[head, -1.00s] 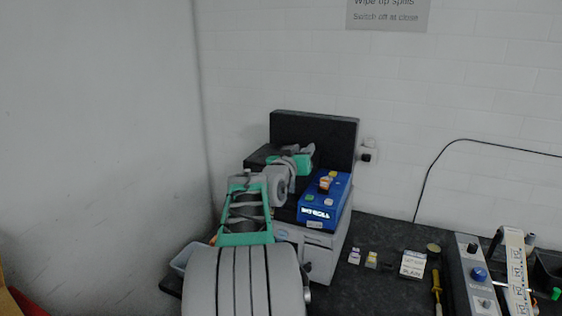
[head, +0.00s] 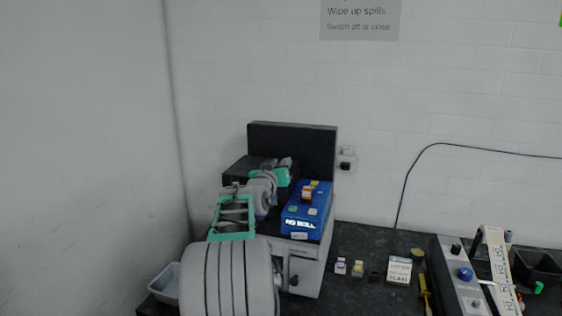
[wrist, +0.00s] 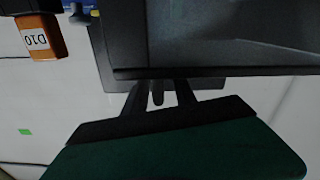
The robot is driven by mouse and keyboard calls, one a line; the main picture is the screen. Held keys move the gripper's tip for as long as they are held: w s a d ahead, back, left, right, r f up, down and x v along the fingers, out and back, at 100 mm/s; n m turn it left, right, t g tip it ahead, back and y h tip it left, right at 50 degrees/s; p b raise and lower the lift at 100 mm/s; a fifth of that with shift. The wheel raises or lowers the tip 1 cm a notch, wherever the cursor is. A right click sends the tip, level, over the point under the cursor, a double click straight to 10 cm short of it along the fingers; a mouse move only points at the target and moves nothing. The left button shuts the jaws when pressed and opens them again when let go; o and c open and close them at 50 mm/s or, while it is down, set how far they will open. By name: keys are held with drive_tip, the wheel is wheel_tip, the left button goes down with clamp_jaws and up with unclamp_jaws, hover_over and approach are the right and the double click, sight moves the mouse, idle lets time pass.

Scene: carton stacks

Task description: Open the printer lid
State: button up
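The printer has a pale grey body (head: 307,277) and a blue front panel (head: 307,213) with a lit display reading what looks like "NO ROLL". A black panel (head: 300,145) stands upright at its back, apparently the raised lid. A lower black part (head: 237,172) shows left of my gripper. My gripper (head: 284,168) is over the printer, in front of the upright panel. In the wrist view a black surface with a recessed face (wrist: 230,35) fills the top. My fingers (wrist: 158,88) reach its lower edge; their tips are hidden, so contact and opening are unclear.
An orange "D10" container (wrist: 40,37) shows in the wrist view. Small bottles (head: 348,268), a white box (head: 399,270), a yellow tool (head: 424,290) and a grey device (head: 463,280) lie right of the printer. A pale tray (head: 165,282) is at left. A wall stands close on the left.

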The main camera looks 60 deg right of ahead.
drive_tip(key=shift+d, duration=0.1)
clamp_jaws()
drive_tip(key=shift+s, duration=0.1)
idle(1.3)
